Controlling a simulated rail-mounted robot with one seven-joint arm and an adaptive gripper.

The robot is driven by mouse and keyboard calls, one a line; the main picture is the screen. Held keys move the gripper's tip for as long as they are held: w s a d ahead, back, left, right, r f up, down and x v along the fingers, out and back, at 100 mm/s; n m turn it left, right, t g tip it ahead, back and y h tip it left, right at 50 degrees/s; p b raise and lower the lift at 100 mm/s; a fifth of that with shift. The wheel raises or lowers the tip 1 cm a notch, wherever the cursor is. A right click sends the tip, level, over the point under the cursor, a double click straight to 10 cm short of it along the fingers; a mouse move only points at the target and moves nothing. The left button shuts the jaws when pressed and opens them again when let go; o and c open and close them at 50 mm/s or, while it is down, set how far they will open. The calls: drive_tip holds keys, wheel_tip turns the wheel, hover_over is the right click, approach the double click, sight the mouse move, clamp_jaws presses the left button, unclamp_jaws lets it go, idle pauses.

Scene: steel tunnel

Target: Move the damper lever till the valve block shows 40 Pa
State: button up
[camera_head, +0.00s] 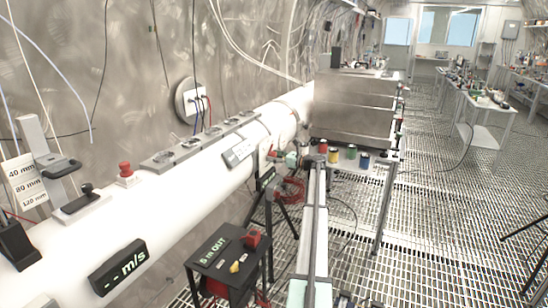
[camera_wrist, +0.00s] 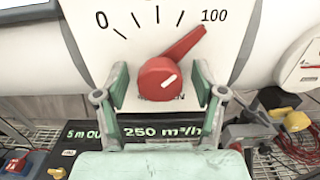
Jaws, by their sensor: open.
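In the wrist view the damper lever (camera_wrist: 184,45) is red, with a round red hub (camera_wrist: 158,78) bearing a white line. It points up and right, near the 100 end of a white scale plate (camera_wrist: 120,55) marked 0 to 100. My gripper (camera_wrist: 160,88) is open, its two green-grey fingers on either side of the hub with visible gaps. The plate's lower lettering is partly hidden by the hub. Below, a dark display (camera_wrist: 162,131) reads 250 m³/h. I see no readable Pa value in either view.
In the head view a white pipe (camera_head: 160,200) runs along the left wall. A display (camera_head: 118,268) on it shows dashes and m/s. A black stand (camera_head: 225,250) marked 5 m OUT is in front. A round gauge (camera_wrist: 302,62) is at the wrist view's right. Open grating (camera_head: 450,220) lies right.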

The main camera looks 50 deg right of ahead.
drive_tip(key=c, duration=1.2)
drive_tip(key=shift+o, duration=0.3)
drive_tip(key=shift+n+b, duration=0.35)
drive_tip(key=shift+n, duration=0.05)
drive_tip(key=n+b, duration=0.3)
drive_tip(key=shift+f, duration=0.15)
drive_tip(key=n+b, duration=0.2)
drive_tip(key=n, duration=0.1)
drive_tip(key=shift+n+b, duration=1.2)
drive_tip(key=shift+n, duration=0.3)
drive_tip(key=shift+r, duration=0.2)
